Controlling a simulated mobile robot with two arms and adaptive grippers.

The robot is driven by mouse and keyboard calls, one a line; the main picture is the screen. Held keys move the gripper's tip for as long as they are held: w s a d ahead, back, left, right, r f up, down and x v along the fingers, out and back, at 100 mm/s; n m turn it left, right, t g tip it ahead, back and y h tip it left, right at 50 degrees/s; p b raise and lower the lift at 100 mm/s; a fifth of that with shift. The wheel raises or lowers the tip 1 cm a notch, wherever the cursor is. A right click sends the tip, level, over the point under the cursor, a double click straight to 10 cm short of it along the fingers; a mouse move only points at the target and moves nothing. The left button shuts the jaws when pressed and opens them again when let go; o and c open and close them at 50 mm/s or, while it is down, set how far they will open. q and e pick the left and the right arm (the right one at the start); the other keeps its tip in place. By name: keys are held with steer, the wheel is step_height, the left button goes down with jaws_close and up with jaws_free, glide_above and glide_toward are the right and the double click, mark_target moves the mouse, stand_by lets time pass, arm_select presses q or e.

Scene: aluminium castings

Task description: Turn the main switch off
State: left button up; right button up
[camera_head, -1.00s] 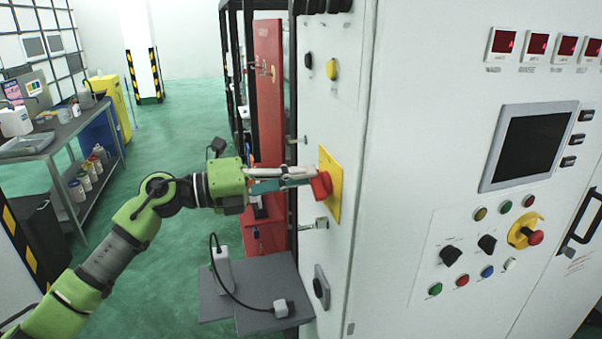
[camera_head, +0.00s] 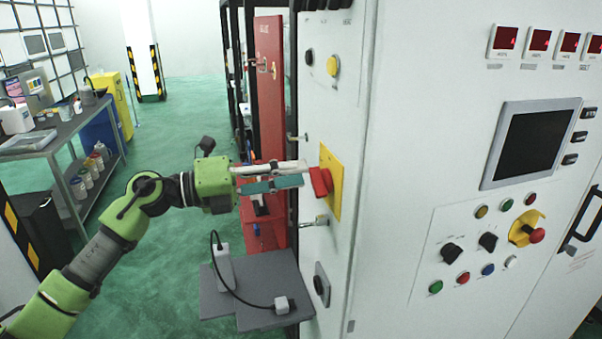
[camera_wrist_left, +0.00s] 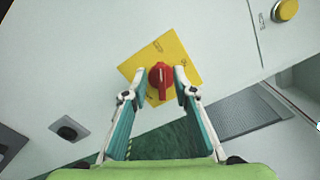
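The main switch is a red rotary knob (camera_head: 321,181) on a yellow plate (camera_head: 337,172), on the narrow left side of the white cabinet. In the left wrist view the red knob (camera_wrist_left: 161,81) is near the middle, its raised grip roughly upright in the picture on the tilted yellow plate (camera_wrist_left: 173,50). My left gripper (camera_head: 304,173) is open and empty, its fingertips close in front of the knob. In the wrist view its fingers (camera_wrist_left: 160,92) stand apart, one each side of the knob, with gaps visible. My right gripper is not in view.
A grey shelf (camera_head: 245,305) with a white cabled device stands below my gripper. A small key-like fitting (camera_head: 314,221) sticks out under the switch. The cabinet front (camera_head: 480,240) carries buttons and a screen.

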arm_select(q)
steer(key=v, duration=0.9)
steer(key=shift+a, duration=0.35)
steer(key=shift+s, duration=0.1)
